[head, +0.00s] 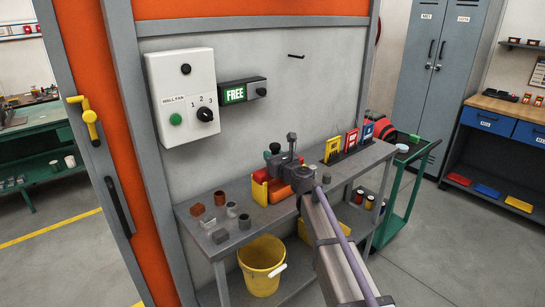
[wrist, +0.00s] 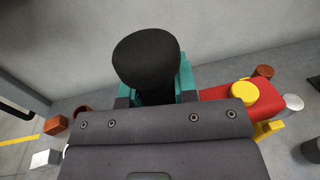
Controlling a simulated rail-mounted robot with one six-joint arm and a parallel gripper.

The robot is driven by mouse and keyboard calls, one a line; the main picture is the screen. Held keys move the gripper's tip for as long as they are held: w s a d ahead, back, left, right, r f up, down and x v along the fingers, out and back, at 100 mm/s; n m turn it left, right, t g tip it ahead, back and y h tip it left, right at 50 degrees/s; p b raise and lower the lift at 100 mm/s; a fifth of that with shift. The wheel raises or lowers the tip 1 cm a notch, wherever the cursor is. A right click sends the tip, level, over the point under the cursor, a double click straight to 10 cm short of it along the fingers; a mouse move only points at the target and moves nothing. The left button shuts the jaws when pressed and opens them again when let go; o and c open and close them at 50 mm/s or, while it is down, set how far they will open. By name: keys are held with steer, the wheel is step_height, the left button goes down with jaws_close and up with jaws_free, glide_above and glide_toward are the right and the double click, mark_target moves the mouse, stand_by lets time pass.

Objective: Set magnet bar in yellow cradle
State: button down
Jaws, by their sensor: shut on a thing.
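My gripper (head: 283,163) is shut on a teal block with a black knob, which I take for the magnet bar (wrist: 186,75). The knob's dark top fills the upper middle of the wrist view, and the bar (head: 267,156) shows small beside the jaws in the head view. Most of the block is hidden by the knob and gripper. A yellow piece, likely the yellow cradle (head: 259,193), is on the bench just below the gripper. Part of it shows at the right in the wrist view (wrist: 268,132). A red body (wrist: 285,101) with a yellow disc is beside the held block.
Small brown and grey pieces (head: 220,198) stand on the bench's left part. A rack holds yellow, red and blue plates (head: 351,139) at the right. A control box (head: 183,94) and FREE display (head: 243,92) are on the wall behind. A yellow bucket (head: 262,268) is below.

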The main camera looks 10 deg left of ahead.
jaws_free()
stand_by(0.8)
stand_by(0.5)
steer(key=v, duration=0.9)
stand_by(0.7)
steer(key=shift+n, duration=0.3)
